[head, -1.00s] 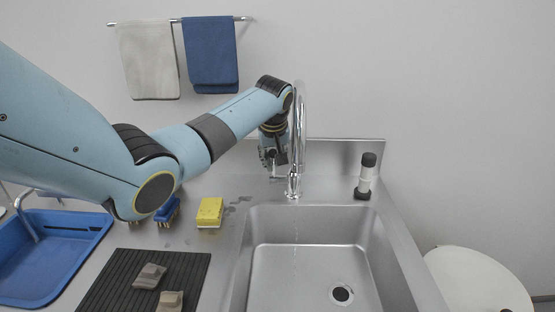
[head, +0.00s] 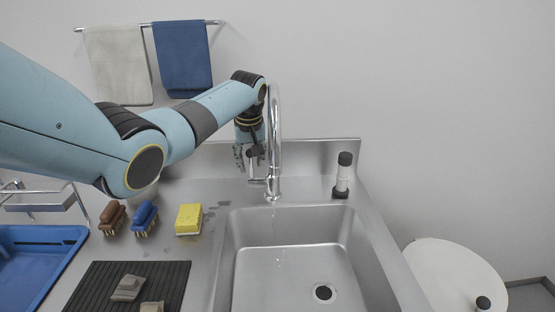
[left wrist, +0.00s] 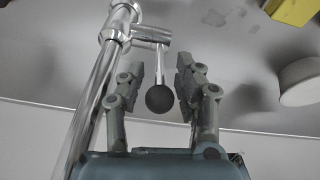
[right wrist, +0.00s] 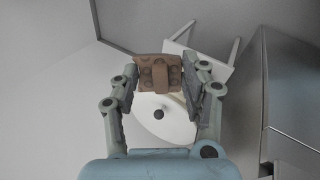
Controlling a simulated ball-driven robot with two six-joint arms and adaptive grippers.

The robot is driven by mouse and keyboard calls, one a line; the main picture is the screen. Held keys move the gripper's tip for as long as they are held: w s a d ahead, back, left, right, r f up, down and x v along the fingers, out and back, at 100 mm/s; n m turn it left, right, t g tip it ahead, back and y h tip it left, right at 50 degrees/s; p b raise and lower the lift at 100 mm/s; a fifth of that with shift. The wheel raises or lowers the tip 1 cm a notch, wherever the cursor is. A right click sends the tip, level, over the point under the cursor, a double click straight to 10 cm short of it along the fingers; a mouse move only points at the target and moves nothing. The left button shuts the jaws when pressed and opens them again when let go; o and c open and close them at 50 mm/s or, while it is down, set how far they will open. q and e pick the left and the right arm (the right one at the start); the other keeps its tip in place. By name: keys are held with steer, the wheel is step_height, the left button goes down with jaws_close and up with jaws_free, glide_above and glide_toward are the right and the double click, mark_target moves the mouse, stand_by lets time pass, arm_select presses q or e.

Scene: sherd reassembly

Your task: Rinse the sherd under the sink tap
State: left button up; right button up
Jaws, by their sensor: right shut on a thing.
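My left gripper (head: 249,155) is at the chrome tap (head: 274,150) behind the sink. In the left wrist view its fingers (left wrist: 160,75) are apart on either side of the tap's lever, which ends in a black ball (left wrist: 160,99). My right gripper (right wrist: 158,88) is shut on a brown sherd (right wrist: 146,71) with a raised pattern, above the floor area. It is outside the head view. The steel sink basin (head: 285,275) has a round drain. A faint thin line shows below the tap; I cannot tell if it is water.
Two grey-brown pieces (head: 128,288) lie on the black ribbed mat (head: 90,278). A yellow sponge (head: 189,219), two brushes (head: 144,217) and a blue tray (head: 32,260) are on the left. A black-and-white bottle (head: 343,175) stands right of the tap. A white round top (head: 455,275) is at lower right.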

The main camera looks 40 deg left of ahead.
arm_select(q)
steer(key=v, duration=1.2)
